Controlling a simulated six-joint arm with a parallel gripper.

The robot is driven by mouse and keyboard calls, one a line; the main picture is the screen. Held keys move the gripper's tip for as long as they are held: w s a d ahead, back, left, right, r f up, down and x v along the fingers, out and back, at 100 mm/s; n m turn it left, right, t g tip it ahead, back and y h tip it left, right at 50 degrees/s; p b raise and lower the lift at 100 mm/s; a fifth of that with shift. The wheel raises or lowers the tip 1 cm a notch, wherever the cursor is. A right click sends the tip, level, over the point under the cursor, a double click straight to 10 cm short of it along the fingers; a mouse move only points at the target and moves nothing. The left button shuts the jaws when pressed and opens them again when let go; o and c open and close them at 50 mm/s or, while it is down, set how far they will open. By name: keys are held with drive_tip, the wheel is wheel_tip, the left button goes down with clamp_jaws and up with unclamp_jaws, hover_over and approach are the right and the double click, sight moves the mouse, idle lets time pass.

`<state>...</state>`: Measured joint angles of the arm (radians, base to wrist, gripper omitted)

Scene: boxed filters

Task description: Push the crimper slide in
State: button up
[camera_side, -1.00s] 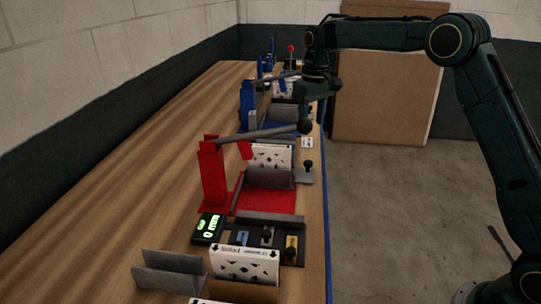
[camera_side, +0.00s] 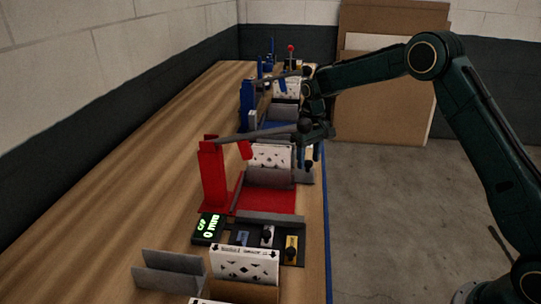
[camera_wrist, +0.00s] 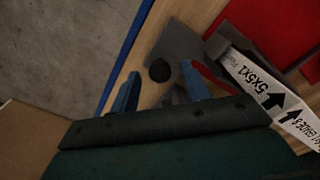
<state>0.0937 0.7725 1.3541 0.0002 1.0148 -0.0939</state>
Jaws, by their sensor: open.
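The red crimper (camera_side: 213,180) stands on the bench in the side view, its grey lever (camera_side: 255,135) reaching right to a dark ball end. A white patterned filter (camera_side: 271,157) stands upright in it and shows in the wrist view (camera_wrist: 262,82) with black arrows. The grey slide plate (camera_wrist: 172,42) with its round black knob (camera_wrist: 159,70) sticks out toward the bench edge. My gripper (camera_side: 310,160) is above the slide, pointing down, open and empty. In the wrist view the knob appears between its blue fingers; contact cannot be told.
A blue station (camera_side: 248,98) stands farther along the bench. Nearer are a lit display (camera_side: 208,227), a dark tray with knobs (camera_side: 290,232), another filter (camera_side: 245,265) and a grey holder (camera_side: 165,275). The bench's blue edge (camera_side: 326,240) lies right; open floor is beyond.

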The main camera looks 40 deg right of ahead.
drive_tip(key=shift+f, duration=0.2)
clamp_jaws()
drive_tip(key=shift+s+a, duration=3.65)
drive_tip(key=shift+a, duration=0.1)
unclamp_jaws()
drive_tip(key=shift+s, duration=0.1)
